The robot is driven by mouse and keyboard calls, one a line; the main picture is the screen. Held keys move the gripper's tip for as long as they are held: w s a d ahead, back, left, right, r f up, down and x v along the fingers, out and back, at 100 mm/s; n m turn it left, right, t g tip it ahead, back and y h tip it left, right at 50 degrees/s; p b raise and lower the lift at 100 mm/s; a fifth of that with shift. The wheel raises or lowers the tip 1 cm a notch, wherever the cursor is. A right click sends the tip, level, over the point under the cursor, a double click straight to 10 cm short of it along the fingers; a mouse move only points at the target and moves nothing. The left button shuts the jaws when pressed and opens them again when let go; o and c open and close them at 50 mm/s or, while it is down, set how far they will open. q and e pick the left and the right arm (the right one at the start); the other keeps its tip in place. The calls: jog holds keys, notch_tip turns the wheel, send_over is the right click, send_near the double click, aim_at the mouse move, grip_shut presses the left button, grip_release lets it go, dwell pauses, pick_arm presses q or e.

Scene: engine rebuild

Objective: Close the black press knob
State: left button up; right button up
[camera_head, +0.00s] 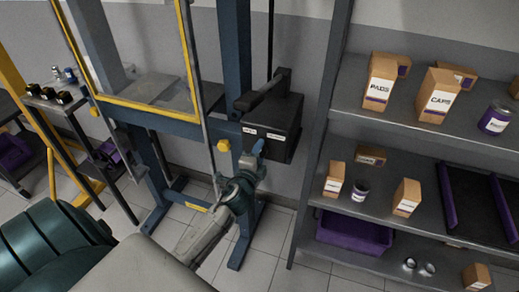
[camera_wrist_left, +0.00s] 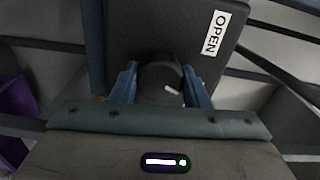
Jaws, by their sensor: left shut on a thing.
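The black press knob (camera_wrist_left: 162,76) is round and has a short white mark near its lower right edge. It sits on the front of a black pump box (camera_head: 287,122), which is beside the blue press frame. In the head view the knob is hidden behind my gripper. My left gripper (camera_head: 258,149) reaches the box's front. In the left wrist view its two blue fingers (camera_wrist_left: 161,86) are on either side of the knob, shut on it. A white OPEN label (camera_wrist_left: 216,33) is at the upper right of the knob. My right gripper is in neither view.
The blue press frame (camera_head: 238,60) with a yellow-edged guard (camera_head: 150,111) stands to the left. A grey shelf (camera_head: 320,262) with cartons, cans and a purple bin (camera_head: 350,232) stands close on the right. Tiled floor (camera_head: 262,250) shows below the box.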

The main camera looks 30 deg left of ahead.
pick_arm(q)
jog(key=shift+m+p, duration=0.45)
jog(key=shift+m, duration=0.75)
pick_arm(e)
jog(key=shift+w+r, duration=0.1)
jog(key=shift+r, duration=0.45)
pick_arm(q)
jog(key=shift+f, duration=0.1)
jog(key=o, duration=1)
jog(key=shift+c, duration=0.2)
jog(key=shift+s, duration=0.1)
jog(key=b+v, duration=0.3)
jog(key=v, duration=0.7)
jog(key=shift+s+d, duration=0.2)
jog(key=shift+s, duration=0.1)
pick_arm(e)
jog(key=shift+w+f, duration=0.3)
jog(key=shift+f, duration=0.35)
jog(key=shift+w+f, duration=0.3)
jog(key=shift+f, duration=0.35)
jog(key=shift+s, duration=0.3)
